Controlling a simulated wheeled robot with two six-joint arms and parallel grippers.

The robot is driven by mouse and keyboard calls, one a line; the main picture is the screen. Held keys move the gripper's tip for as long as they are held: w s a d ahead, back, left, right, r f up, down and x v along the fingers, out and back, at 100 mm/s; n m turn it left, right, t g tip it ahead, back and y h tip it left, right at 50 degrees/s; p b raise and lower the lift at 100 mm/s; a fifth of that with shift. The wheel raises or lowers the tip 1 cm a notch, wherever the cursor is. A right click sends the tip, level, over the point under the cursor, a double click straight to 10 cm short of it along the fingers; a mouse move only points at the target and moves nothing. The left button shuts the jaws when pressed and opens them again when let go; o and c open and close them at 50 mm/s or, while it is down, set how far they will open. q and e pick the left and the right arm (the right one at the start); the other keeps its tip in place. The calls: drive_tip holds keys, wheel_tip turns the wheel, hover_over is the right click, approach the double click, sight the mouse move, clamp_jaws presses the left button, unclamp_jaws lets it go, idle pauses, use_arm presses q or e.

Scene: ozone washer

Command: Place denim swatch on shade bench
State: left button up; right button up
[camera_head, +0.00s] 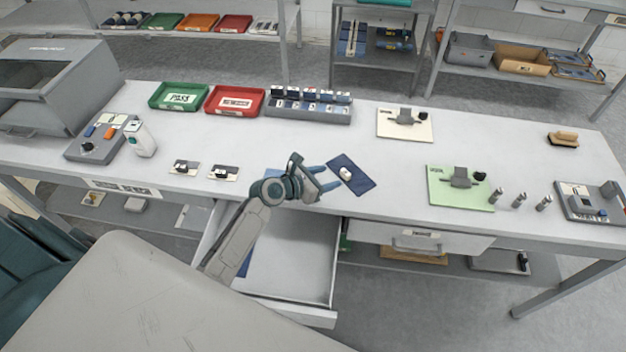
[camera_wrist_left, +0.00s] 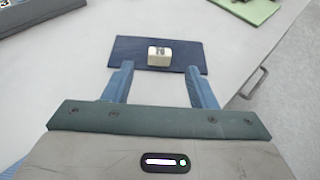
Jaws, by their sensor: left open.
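The dark blue denim swatch (camera_head: 362,184) lies on the white table (camera_head: 350,130) near its front edge, just above the open drawer. A small pale block sits on the swatch. My left gripper (camera_head: 329,177) is open at the swatch's left side. In the left wrist view the swatch (camera_wrist_left: 128,52) lies just beyond the open fingertips (camera_wrist_left: 158,78), with the block (camera_wrist_left: 159,56) between and ahead of them. Whether the fingers touch the swatch is unclear. No surface is plainly marked as the shade bench. My right gripper is not in view.
An open drawer (camera_head: 285,255) sticks out below my left arm. A cream board (camera_head: 390,128) and a green board (camera_head: 440,192), each with a grey fixture, lie to the right. Red tray (camera_head: 212,108), green tray (camera_head: 160,101) and a sample rack (camera_head: 300,112) stand behind. The table's middle is clear.

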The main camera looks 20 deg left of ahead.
use_arm(q)
drive_tip(key=v, duration=0.5)
drive_tip(key=shift+s+a+r, duration=0.1)
drive_tip(key=shift+s+a, duration=0.05)
drive_tip(key=shift+s, duration=0.05)
